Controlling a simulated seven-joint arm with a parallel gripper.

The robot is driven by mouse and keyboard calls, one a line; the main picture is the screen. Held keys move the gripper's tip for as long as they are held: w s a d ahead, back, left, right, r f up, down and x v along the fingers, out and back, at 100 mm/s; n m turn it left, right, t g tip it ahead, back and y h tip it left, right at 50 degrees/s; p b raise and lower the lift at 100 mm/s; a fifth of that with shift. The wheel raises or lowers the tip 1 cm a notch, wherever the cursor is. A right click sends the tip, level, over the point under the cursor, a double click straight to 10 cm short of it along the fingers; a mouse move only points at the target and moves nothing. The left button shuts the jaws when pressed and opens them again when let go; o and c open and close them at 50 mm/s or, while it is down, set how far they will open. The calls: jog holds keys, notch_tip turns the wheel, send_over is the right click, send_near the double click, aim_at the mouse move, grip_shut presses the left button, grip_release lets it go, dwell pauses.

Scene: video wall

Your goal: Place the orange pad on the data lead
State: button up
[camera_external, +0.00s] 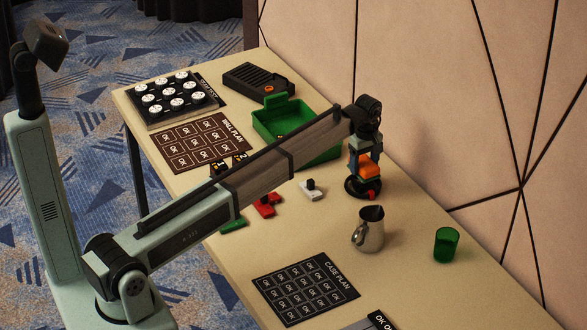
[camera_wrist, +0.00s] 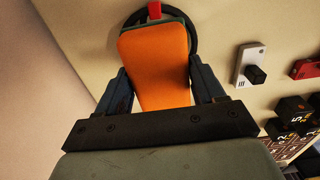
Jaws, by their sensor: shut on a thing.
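My gripper (camera_external: 364,160) is shut on the orange pad (camera_external: 369,167), near the wall side of the table. In the wrist view the orange pad (camera_wrist: 155,62) sits between the two blue-grey fingers (camera_wrist: 160,85), with a thin dark green edge showing behind it. The data lead (camera_external: 352,188) is a black coil with a red end, lying on the table directly below the pad. In the wrist view the data lead (camera_wrist: 196,35) shows as a black ring around the pad's far end. I cannot tell whether the pad touches the coil; the pad hides much of it.
A white piece (camera_external: 312,190) and red pieces (camera_external: 266,203) lie left of the coil. A metal jug (camera_external: 369,230) and a green cup (camera_external: 447,245) stand in front. A green bin (camera_external: 280,121) is behind. The CASE PLAN mat (camera_external: 305,289) lies near the front.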

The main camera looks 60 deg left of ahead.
aim_at(364, 162)
jog(key=shift+f, duration=1.6)
jog(key=shift+f, duration=0.15)
jog(key=o, duration=1)
notch_tip(364, 162, up, 12)
jog(key=shift+r, duration=0.2)
